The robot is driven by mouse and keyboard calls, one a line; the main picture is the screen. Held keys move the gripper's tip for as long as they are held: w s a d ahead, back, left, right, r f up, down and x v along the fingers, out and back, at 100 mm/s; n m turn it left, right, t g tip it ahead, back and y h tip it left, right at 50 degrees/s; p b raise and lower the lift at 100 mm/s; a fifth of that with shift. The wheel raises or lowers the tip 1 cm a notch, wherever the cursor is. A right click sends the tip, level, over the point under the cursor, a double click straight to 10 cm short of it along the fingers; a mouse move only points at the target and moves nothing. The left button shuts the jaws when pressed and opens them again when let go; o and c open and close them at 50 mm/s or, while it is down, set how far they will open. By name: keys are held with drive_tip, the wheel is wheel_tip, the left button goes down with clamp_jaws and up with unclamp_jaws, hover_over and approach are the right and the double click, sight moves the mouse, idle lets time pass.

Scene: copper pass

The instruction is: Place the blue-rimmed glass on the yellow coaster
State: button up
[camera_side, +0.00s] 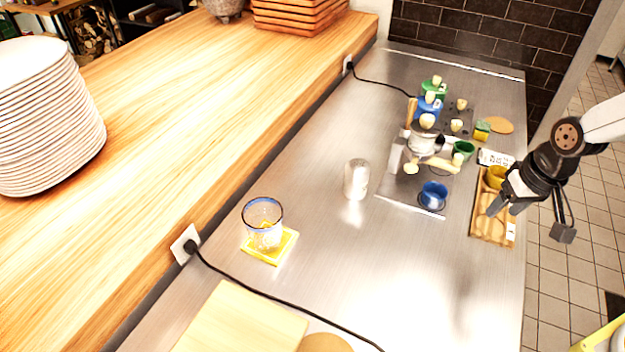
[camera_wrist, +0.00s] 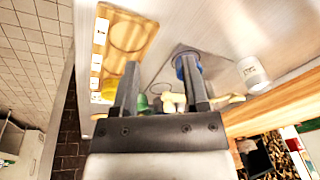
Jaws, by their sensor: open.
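The blue-rimmed glass (camera_side: 263,222) stands upright on the yellow coaster (camera_side: 284,246), on the steel counter near the wooden ledge. It is clear, with a blue band at its rim. My gripper (camera_side: 497,210) is far to the right of it, above the wooden tray, with its fingers apart and nothing seen between them. In the wrist view my gripper (camera_wrist: 163,78) shows two dark fingers spread apart. The glass and coaster do not show in the wrist view.
A wooden tray (camera_side: 490,228) lies below my gripper, with a yellow cup (camera_side: 495,178) at its far end. A blue cup (camera_side: 433,194) and a white can (camera_side: 356,179) stand to the left. A black cable (camera_side: 290,306) runs in front of the coaster. Mid-counter is clear.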

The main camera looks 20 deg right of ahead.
drive_tip(key=shift+s+d+r+n+t+h, duration=0.1)
drive_tip(key=shift+s+d+n+t+h, duration=0.25)
drive_tip(key=shift+s+d+n, duration=0.7)
